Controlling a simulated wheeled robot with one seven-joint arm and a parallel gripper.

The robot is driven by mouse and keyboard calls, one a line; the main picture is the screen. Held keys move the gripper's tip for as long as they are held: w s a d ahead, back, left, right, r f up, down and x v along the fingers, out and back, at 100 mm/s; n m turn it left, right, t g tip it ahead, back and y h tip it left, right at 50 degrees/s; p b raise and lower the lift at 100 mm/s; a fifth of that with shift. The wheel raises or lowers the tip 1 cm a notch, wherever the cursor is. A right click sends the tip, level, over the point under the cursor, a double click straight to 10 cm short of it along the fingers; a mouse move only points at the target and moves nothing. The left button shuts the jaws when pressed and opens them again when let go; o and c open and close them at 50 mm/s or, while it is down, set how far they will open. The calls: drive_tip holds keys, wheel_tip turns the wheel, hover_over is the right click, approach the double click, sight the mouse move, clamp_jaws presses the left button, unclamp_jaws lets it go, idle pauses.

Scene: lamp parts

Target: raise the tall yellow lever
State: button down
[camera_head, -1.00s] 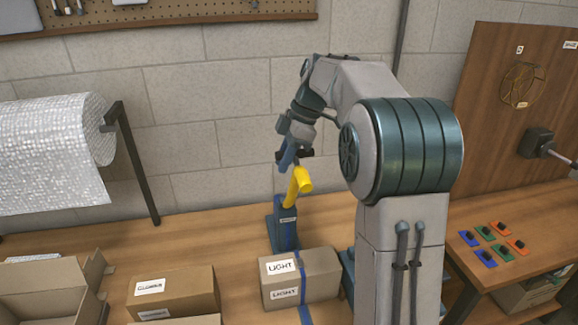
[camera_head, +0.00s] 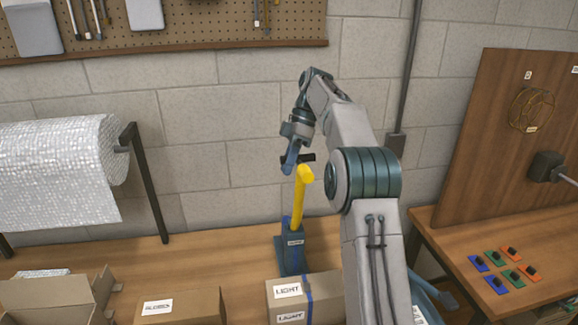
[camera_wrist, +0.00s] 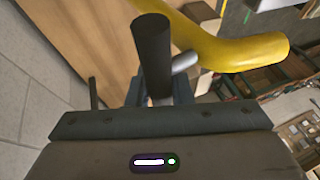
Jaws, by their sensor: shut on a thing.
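The tall yellow lever (camera_head: 299,205) stands nearly upright from a blue base (camera_head: 292,253) on the bench in the head view. Its bent yellow top also shows in the wrist view (camera_wrist: 235,50), joined by a short grey rod to a black cylindrical handle (camera_wrist: 153,50). My gripper (camera_head: 293,160) is at the lever's top, shut on its handle. The wrist view looks along the gripper at the handle; the exact finger contact is partly hidden.
A cardboard box marked LIGHT (camera_head: 290,290) stands in front of the base. More boxes (camera_head: 180,306) stand to its left. A bubble-wrap roll (camera_head: 60,170) on a dark stand is further left. Coloured switches (camera_head: 505,268) and a wooden panel (camera_head: 500,150) are at right.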

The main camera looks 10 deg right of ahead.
drive_tip(key=shift+w+r, duration=0.35)
drive_tip(key=shift+w, duration=0.05)
idle(0.4)
drive_tip(key=c, duration=1.5)
unclamp_jaws()
drive_tip(key=shift+o, duration=1)
drive_tip(key=shift+s, duration=0.25)
drive_tip(key=shift+w+f, duration=0.15)
drive_tip(key=shift+w, duration=0.05)
drive_tip(key=shift+s, duration=0.25)
